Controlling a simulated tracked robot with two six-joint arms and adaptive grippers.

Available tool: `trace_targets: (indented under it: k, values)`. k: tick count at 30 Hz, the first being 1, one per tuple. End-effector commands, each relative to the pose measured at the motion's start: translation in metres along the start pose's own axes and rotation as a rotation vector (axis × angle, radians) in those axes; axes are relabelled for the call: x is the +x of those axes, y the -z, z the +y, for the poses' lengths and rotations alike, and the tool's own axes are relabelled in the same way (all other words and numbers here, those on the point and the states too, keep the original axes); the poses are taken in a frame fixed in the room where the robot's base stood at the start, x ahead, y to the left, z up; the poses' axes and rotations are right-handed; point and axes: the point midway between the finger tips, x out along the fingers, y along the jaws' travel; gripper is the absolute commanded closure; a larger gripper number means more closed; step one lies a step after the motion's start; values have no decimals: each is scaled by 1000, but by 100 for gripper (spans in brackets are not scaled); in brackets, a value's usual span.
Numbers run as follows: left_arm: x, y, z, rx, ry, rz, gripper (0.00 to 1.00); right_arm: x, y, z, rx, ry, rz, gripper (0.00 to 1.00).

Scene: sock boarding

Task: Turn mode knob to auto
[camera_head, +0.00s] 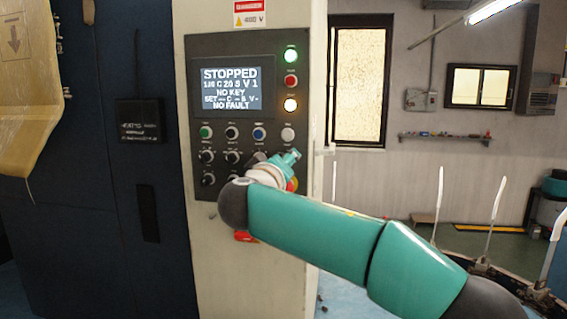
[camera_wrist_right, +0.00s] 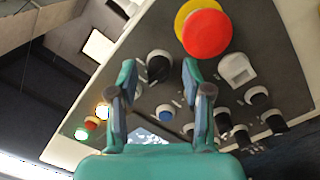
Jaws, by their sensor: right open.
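The control panel (camera_head: 220,120) stands upright on a pale column and carries rows of small knobs and buttons. Its screen (camera_head: 231,88) reads STOPPED, NO KEY, NO FAULT. My right gripper (camera_head: 287,158) is at the panel's lower right, covering part of the knobs there. In the right wrist view my right gripper (camera_wrist_right: 158,69) is open, its two fingers pointing at the panel. A black knob (camera_wrist_right: 160,66) shows in the gap between the fingertips, with no clear contact. Knob labels are too small to read, so I cannot tell which is the mode knob. My left gripper is not in view.
A red emergency button with a yellow collar (camera_wrist_right: 207,33) is close beyond the fingertips. A pale switch (camera_wrist_right: 238,69) and several black knobs lie right of the fingers. Green (camera_head: 291,56) and amber (camera_head: 291,105) lamps are lit. Dark cabinet doors (camera_head: 90,200) stand left.

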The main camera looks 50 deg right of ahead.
Motion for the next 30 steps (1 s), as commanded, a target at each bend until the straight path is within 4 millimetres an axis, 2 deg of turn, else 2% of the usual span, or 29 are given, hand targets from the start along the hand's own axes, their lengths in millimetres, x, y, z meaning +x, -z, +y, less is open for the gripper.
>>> trace_targets:
  k: [4,5,13,23,30]
  values:
    - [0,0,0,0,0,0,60,0,0,0,0,0,0,50]
    - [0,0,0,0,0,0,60,0,0,0,0,0,0,54]
    - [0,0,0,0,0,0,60,0,0,0,-1,0,0,99]
    - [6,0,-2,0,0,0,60,0,-2,-3,20,3,-1,100]
    - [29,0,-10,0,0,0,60,-1,-4,-6,119,8,-5,100]
